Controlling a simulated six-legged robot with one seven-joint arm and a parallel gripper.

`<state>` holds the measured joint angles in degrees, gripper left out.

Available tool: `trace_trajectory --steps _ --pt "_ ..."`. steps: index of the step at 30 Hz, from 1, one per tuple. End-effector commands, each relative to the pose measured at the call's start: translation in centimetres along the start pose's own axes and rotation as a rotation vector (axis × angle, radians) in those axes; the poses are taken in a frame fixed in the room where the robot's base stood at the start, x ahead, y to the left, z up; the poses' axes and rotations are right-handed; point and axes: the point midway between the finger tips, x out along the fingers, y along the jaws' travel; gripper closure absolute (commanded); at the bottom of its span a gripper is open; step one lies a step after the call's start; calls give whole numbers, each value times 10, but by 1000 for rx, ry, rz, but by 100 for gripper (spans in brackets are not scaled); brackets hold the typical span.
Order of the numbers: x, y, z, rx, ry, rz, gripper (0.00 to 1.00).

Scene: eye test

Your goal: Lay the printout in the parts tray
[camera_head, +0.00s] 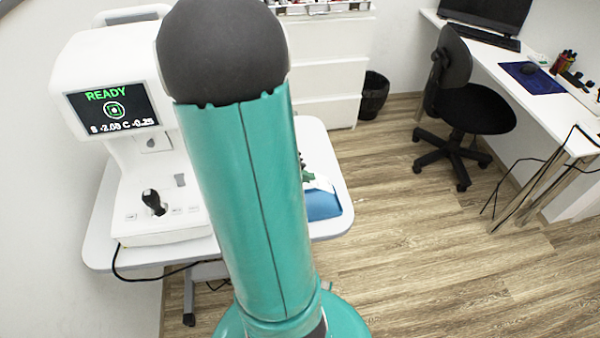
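A blue tray (322,204), which looks like the parts tray, sits on the right part of the white table, partly hidden behind my teal arm. A small white piece (320,184) shows at its back edge; I cannot tell whether it is the printout. A small green and dark shape (306,172) just beside my arm may be part of my gripper, but most of that spot is hidden. Whether the gripper is open or holds anything does not show.
A white eye-test machine (150,140) with a lit READY screen and a joystick stands on the left of the table (100,235). A drawer cabinet (330,85), a black bin (373,95), a black swivel chair (465,108) and a desk (500,65) stand behind.

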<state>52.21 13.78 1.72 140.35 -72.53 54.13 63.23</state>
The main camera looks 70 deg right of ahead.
Motion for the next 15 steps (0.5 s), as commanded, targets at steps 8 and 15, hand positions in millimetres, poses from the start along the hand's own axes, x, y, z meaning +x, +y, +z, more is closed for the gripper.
trace_trajectory --steps 8,15 --pt "16 -16 2 -6 -1 0 100" --pt "29 -34 2 -6 -1 1 100"
